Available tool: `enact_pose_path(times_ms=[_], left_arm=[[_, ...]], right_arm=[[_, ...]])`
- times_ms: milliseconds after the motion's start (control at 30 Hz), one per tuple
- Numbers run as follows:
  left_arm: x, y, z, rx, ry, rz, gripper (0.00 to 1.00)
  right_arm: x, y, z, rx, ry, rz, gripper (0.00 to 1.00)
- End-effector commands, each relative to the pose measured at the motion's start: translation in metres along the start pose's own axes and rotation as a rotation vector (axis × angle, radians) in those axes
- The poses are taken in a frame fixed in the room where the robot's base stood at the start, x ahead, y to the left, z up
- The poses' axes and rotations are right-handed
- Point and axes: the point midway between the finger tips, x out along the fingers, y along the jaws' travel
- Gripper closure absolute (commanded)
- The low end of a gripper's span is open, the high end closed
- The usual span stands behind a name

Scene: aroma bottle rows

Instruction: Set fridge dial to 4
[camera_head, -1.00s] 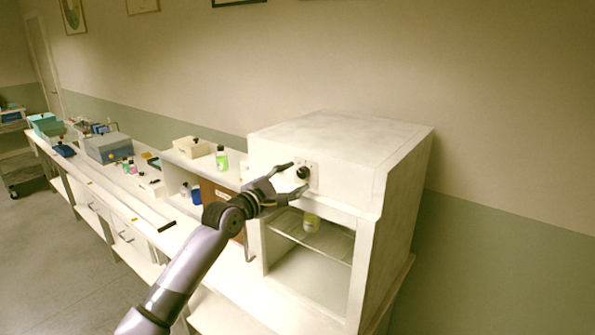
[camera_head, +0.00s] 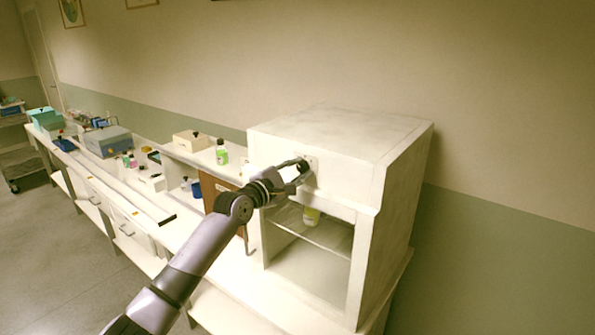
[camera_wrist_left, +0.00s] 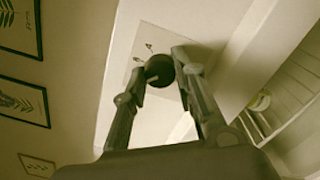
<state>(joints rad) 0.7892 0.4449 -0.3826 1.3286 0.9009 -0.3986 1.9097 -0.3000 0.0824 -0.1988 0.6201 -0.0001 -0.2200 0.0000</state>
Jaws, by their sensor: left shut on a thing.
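The fridge (camera_head: 365,160) is a white box standing on the bench, with its lower compartment open at the front. Its dial is a small black round knob on a pale plate on the upper front; it shows clearly in the left wrist view (camera_wrist_left: 159,70). My left gripper (camera_head: 302,168) is at the plate, and its two fingers are closed on the dial's sides, as the left wrist view (camera_wrist_left: 162,72) shows. In the head view the fingers mostly hide the dial. Small dark marks show on the plate, but the dial's setting cannot be read. My right gripper is not in view.
A bottle with a yellow-green label (camera_head: 311,216) stands on the wire shelf inside the fridge. A green bottle (camera_head: 222,152), a beige box (camera_head: 191,141) and a blue-grey box (camera_head: 108,143) stand on the bench to the left. The floor at the lower left is clear.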

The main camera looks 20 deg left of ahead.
Motion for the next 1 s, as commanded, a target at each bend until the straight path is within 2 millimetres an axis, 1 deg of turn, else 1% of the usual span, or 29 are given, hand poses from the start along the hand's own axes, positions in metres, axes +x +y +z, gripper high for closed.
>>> enact_pose_path(times_ms=[33, 300, 333, 667, 867, 1000], left_arm=[[0.0, -0.001, 0.0, 0.0, 0.0, -0.001, 0.81], [0.0, -0.001, 0.0, 0.0, 0.001, -0.002, 0.99], [0.0, -0.001, 0.0, 0.0, 0.001, -0.002, 1.0], [0.0, -0.002, -0.001, 0.042, 0.001, -0.003, 1.0], [0.0, -0.003, -0.001, 0.153, 0.0, -0.003, 1.0], [0.0, -0.003, -0.001, 0.271, 0.0, -0.003, 1.0]], right_arm=[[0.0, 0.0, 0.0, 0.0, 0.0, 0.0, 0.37], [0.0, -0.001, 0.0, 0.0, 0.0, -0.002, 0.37], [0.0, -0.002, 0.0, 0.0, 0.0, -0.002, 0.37], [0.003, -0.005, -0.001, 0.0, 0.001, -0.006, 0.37], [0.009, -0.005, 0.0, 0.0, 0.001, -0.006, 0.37], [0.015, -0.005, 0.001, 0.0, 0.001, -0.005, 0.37]])
